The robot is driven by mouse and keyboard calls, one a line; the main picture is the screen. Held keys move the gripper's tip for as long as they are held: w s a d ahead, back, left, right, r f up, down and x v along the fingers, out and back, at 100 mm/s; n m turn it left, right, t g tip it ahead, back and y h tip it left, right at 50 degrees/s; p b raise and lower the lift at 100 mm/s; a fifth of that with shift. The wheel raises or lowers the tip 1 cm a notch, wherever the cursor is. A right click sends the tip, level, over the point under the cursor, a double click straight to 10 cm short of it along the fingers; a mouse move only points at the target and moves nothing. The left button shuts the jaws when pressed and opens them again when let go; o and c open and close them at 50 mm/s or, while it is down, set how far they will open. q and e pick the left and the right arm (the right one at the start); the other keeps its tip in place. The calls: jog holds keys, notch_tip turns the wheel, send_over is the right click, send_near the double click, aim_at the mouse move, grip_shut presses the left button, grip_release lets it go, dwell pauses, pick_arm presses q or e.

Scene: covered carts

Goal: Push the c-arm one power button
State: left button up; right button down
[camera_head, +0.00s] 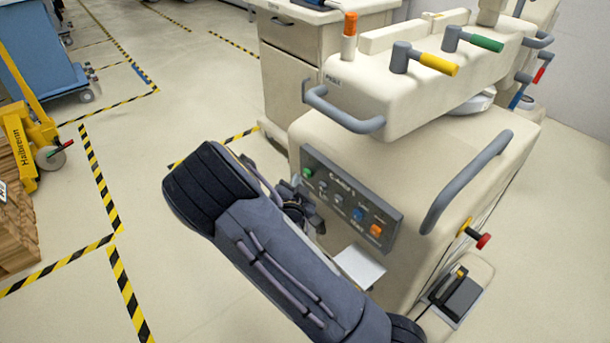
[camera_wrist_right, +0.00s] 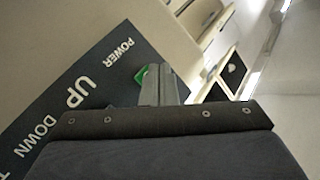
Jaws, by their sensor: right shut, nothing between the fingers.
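The c-arm one (camera_head: 420,180) is a large cream cart. Its dark grey panel (camera_head: 350,205) is labelled "C-arm 1" and faces my right arm. The green power button (camera_head: 308,172) is at the panel's upper left end. My right gripper (camera_head: 297,185) is shut and empty in front of this end of the panel. In the right wrist view, the shut fingers (camera_wrist_right: 160,78) overlap the green button (camera_wrist_right: 143,75), below the "POWER" label. I cannot tell whether they touch it. My left gripper is not in view.
Other buttons, including blue (camera_head: 358,214) and orange (camera_head: 376,230) ones, sit along the panel. A grey handle (camera_head: 345,118) juts out above it. A white shelf (camera_head: 360,267) sticks out below. A drawer cabinet (camera_head: 295,60) stands behind.

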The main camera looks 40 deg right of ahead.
jog(key=shift+d, duration=0.15)
dwell(0.5)
jog(key=shift+d, duration=0.3)
jog(key=shift+d+b, duration=0.25)
jog(key=shift+b, duration=0.1)
dwell(0.4)
jog(key=shift+a, duration=0.65)
jog(key=shift+a, duration=0.15)
jog(key=a, duration=0.5)
jog(key=shift+s+a, duration=0.25)
jog(key=shift+a, duration=0.15)
